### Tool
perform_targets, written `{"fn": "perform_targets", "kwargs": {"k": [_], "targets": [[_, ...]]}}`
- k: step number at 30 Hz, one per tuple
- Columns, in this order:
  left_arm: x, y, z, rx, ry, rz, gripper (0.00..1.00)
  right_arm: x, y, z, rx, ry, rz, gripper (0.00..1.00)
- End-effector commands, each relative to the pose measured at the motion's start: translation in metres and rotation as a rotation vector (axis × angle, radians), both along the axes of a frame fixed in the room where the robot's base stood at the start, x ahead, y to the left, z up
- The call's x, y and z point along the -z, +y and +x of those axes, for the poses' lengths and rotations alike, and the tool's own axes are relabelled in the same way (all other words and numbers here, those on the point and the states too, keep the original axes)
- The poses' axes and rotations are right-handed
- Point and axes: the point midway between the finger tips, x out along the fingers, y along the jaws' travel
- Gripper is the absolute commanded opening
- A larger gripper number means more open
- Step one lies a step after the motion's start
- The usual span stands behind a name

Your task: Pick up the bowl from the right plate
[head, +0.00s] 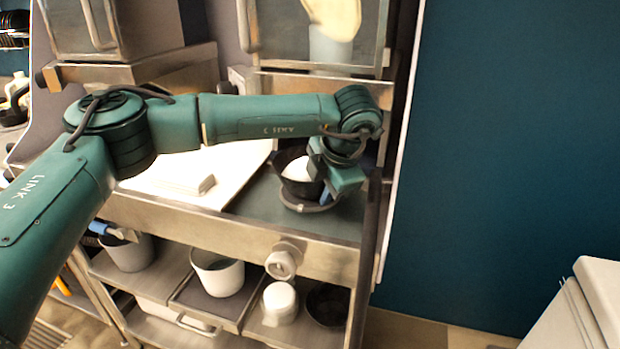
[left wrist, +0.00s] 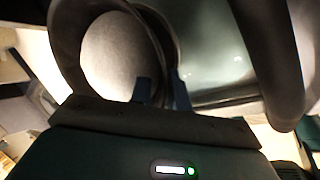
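A black bowl (head: 289,178) with white contents (head: 298,169) is at the right end of the counter. It stands over a dark round plate (head: 297,205); I cannot tell whether it touches the plate. My left gripper (head: 326,188) is at the bowl's right side, partly hidden by its own wrist. In the left wrist view, the bowl's dark rim (left wrist: 68,40) and pale contents fill the upper left. The fingers of my left gripper (left wrist: 162,92) sit close together, one inside and one outside the bowl wall, and look shut on it. My right gripper is not in view.
A white board (head: 235,165) lies on the counter left of the bowl. A metal rail with a round knob (head: 283,262) runs along the front. Pots and a white jar (head: 280,300) stand on the shelf below. A blue wall (head: 510,150) is at right.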

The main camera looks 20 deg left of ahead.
Motion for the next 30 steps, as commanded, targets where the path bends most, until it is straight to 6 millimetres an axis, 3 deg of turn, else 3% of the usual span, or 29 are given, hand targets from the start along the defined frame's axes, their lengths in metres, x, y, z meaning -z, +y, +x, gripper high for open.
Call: {"fn": "perform_targets", "kwargs": {"k": [6,24,30], "targets": [[0.0,0.0,0.0,0.0,0.0,0.0,0.0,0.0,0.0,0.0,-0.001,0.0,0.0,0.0],[-0.002,0.001,0.0,-0.001,-0.002,0.0,0.0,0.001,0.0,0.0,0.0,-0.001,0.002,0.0],[-0.019,0.003,-0.001,0.0,-0.006,-0.001,0.0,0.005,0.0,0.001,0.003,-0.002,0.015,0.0]]}}
